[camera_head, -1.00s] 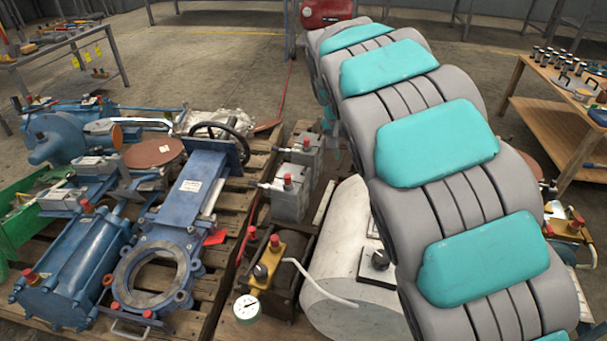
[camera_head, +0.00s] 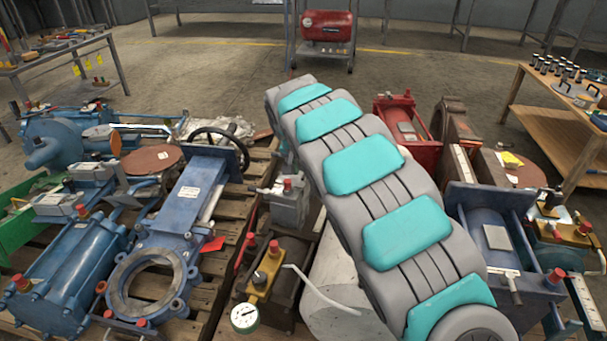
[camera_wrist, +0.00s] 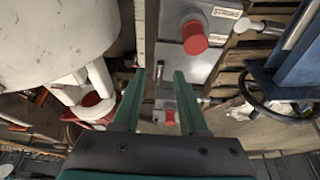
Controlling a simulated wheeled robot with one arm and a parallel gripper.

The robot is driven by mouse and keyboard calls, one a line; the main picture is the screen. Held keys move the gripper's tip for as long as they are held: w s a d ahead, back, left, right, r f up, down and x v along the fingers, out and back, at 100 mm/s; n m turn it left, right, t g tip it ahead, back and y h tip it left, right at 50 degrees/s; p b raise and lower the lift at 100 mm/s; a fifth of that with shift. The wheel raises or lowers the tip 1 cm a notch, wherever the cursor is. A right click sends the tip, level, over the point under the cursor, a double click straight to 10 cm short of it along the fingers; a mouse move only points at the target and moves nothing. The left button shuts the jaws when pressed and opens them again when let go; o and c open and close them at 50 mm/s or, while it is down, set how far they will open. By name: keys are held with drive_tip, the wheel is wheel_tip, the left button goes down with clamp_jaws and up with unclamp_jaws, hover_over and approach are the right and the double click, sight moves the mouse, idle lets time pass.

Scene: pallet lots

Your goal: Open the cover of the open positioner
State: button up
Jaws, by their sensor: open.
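In the wrist view my gripper (camera_wrist: 158,88) is open, its two green fingers apart with nothing between them. A grey box with a red knob and a "STROKE" label (camera_wrist: 222,14) lies ahead of the fingers, slightly right. A second grey box with a red knob (camera_wrist: 170,116) shows partly between and beyond the fingers. In the head view a grey box with a red top (camera_head: 290,208) stands beside my arm, partly covered by it. I cannot tell which box is the open positioner, and no cover is clearly visible. The gripper is hidden in the head view.
A white cylinder (camera_wrist: 50,35) is close on the left in the wrist view. A black handwheel (camera_head: 217,142) and blue valve (camera_head: 188,200) stand on the pallet to the left. Red and blue actuators (camera_head: 497,236) stand to the right. Open floor lies behind.

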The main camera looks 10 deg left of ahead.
drive_tip(key=shift+x, duration=0.85)
clamp_jaws()
idle(0.8)
